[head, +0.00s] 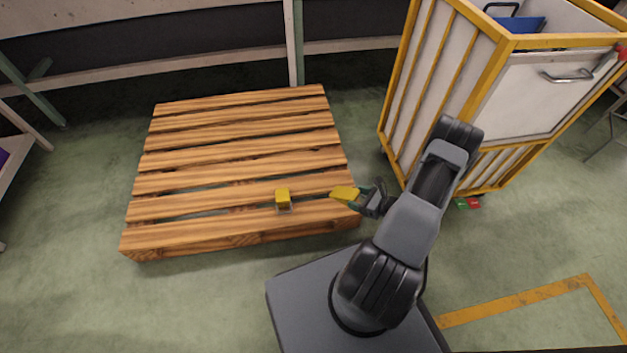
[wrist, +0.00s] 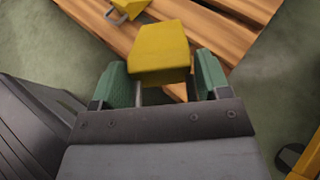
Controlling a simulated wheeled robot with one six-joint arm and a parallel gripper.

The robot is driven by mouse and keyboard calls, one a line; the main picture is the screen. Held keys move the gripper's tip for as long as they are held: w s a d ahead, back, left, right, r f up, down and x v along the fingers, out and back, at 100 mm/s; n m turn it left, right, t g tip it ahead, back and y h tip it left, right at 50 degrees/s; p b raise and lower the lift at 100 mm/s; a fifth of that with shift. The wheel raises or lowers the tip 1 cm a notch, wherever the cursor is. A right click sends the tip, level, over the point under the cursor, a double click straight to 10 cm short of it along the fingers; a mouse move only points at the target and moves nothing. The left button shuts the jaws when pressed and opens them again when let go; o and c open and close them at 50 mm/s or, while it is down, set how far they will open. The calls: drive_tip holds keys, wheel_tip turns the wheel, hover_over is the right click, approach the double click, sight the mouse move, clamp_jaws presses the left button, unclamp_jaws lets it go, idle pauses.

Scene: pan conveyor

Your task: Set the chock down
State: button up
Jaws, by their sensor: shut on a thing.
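A yellow chock (wrist: 160,52) is held in my gripper (wrist: 165,85). The green finger pads stand on both sides of it in the wrist view. In the head view my gripper (head: 362,197) is at the right edge of the wooden pallet, with the held chock (head: 344,194) pointing left over the pallet's near right corner. I cannot tell whether the chock touches the wood.
A yellow-framed cart (head: 400,95) with pale panels stands to the right, close beside my arm. Small green and red items (head: 467,203) lie on the floor by its base. Most of the pallet top is clear. A rack (head: 293,45) runs along the back.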

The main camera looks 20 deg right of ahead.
sight(337, 189)
drive_tip(key=b+x, duration=0.1)
drive_tip(key=x, duration=0.2)
drive_tip(key=d+b+x, duration=0.1)
drive_tip(key=x, duration=0.2)
drive_tip(key=b+x, duration=0.1)
drive_tip(key=x, duration=0.2)
drive_tip(key=shift+w+d+f+b, duration=0.3)
drive_tip(key=shift+w+f, duration=0.05)
drive_tip(key=shift+f, duration=0.05)
drive_tip(key=w+f+b, duration=0.1)
drive_tip(key=w+f, duration=0.1)
drive_tip(key=w+a+f+b, duration=0.1)
drive_tip(key=w+f, duration=0.1)
drive_tip(key=shift+w+a+f+b, duration=0.1)
drive_tip(key=shift+a+f+b, duration=0.05)
drive_tip(key=shift+f+b, duration=0.2)
drive_tip(key=f, duration=0.1)
drive_tip(key=f+b, duration=0.2)
drive_tip(key=f, duration=0.1)
drive_tip(key=shift+w+a, duration=0.15)
drive_tip(key=shift+w, duration=0.2)
drive_tip(key=shift+r, duration=0.1)
drive_tip(key=o, duration=1.1)
